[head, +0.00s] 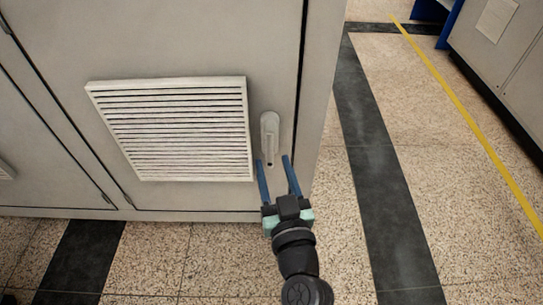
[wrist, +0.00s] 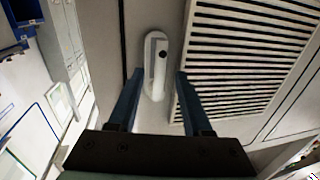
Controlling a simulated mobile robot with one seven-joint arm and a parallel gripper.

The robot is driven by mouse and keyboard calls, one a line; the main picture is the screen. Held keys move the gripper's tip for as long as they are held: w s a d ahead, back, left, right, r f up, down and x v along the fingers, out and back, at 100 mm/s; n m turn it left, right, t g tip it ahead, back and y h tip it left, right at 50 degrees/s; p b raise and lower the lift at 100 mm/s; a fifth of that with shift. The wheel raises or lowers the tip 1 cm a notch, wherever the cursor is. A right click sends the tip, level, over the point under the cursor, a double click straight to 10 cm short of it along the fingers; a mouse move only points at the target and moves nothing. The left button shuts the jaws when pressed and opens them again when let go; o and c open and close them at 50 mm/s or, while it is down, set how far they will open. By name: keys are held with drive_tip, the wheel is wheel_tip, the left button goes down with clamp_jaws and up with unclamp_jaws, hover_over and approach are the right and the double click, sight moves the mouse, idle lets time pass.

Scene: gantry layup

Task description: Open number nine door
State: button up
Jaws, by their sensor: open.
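A grey cabinet door (head: 200,40) with a white louvred vent (head: 172,130) fills the left of the head view. No number is readable on it. Its pale upright handle (head: 269,136) sits right of the vent, near the door's right edge. My gripper (head: 273,166) is open and empty, its two blue fingers pointing at the door just below the handle. In the wrist view the handle (wrist: 155,66) lies ahead of and between the open fingers (wrist: 157,88), with no contact that I can make out. The vent also shows there at right (wrist: 250,50).
Another cabinet door (head: 30,150) adjoins at left. Speckled floor (head: 410,130) with dark bands and a yellow line (head: 470,115) lies open to the right. A further grey cabinet (head: 500,50) stands at the far right.

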drive_tip(key=shift+w+a, duration=0.15)
drive_tip(key=shift+w, duration=0.55)
drive_tip(key=shift+w+a, duration=0.15)
drive_tip(key=shift+w, duration=0.5)
clamp_jaws()
idle(0.5)
